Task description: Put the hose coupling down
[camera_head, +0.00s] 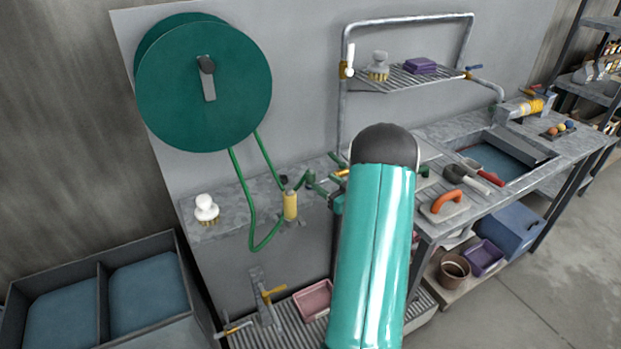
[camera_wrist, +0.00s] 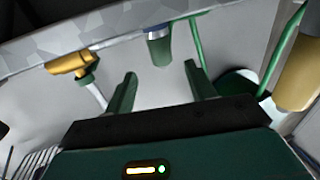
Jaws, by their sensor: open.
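In the wrist view, my gripper (camera_wrist: 160,70) is open, with its two dark green fingers apart and nothing between them. A short green cylinder with a blue-grey collar (camera_wrist: 158,47), which looks like the hose coupling, is just beyond the fingertips, between their lines. It appears apart from both fingers. In the head view, small green parts show beside the bench edge left of my arm, but I cannot tell coupling from gripper there. A green hose (camera_head: 249,205) hangs in a loop from the large green reel (camera_head: 165,90).
A yellow cylinder (camera_head: 290,206) stands close by and also shows at the right of the wrist view (camera_wrist: 300,75). A brass-coloured fitting (camera_wrist: 72,64) is left of the fingers. A white brush (camera_head: 206,208) sits on the ledge. An orange-handled float (camera_head: 443,206) lies on the bench.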

